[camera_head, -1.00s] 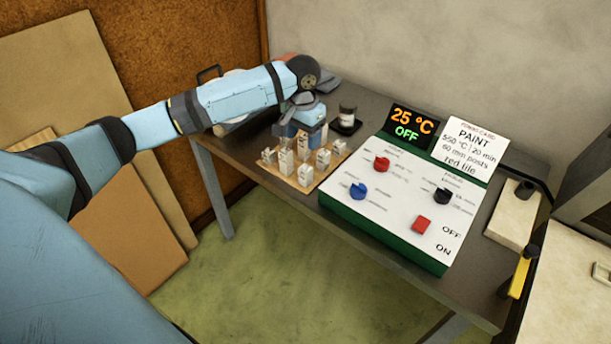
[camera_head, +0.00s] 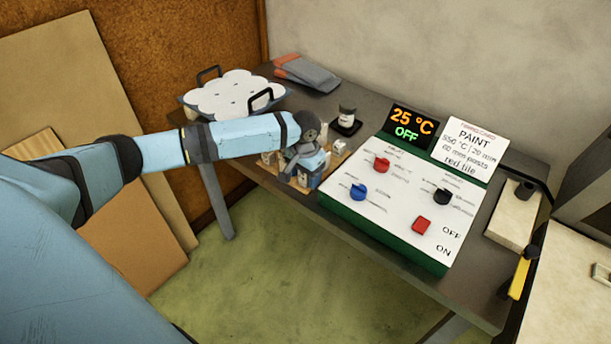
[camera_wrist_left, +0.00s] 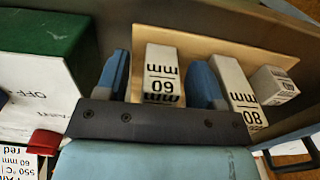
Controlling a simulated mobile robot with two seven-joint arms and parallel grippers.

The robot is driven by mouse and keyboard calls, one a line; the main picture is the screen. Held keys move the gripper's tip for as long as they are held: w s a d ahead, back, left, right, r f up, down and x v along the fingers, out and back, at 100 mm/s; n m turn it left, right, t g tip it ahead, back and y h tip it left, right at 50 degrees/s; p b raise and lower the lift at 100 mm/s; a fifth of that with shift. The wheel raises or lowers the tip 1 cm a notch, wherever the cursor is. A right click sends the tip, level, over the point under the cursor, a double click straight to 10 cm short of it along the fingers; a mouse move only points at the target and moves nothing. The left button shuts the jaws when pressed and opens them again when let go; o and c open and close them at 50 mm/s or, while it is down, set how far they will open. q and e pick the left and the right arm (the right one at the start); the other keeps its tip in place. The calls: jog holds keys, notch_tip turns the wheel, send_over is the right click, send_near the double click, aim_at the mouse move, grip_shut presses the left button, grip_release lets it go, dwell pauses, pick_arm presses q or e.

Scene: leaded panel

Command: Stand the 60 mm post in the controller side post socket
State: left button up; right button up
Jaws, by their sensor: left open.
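The post marked 60 mm (camera_wrist_left: 163,65) stands between the two fingers of my left gripper (camera_wrist_left: 160,88) in the left wrist view, its label upside down. The fingers are open, one on each side, with a visible gap on the left. A post marked 80 mm (camera_wrist_left: 237,90) stands just right of the right finger. In the head view my left gripper (camera_head: 303,176) is low over the post board (camera_head: 262,169) and hides most of the posts. I cannot pick out the controller side post socket. My right gripper is not in view.
The controller (camera_head: 395,205) with its knobs stands just right of the post board. A jar (camera_head: 347,115) stands behind. A handled tray (camera_head: 188,108) with a white scalloped plate (camera_head: 235,95) is at the back left, near grey-and-red gloves (camera_head: 308,74).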

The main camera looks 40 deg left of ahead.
pick_arm(q)
jog(key=c, duration=1)
jog(key=shift+c, duration=0.2)
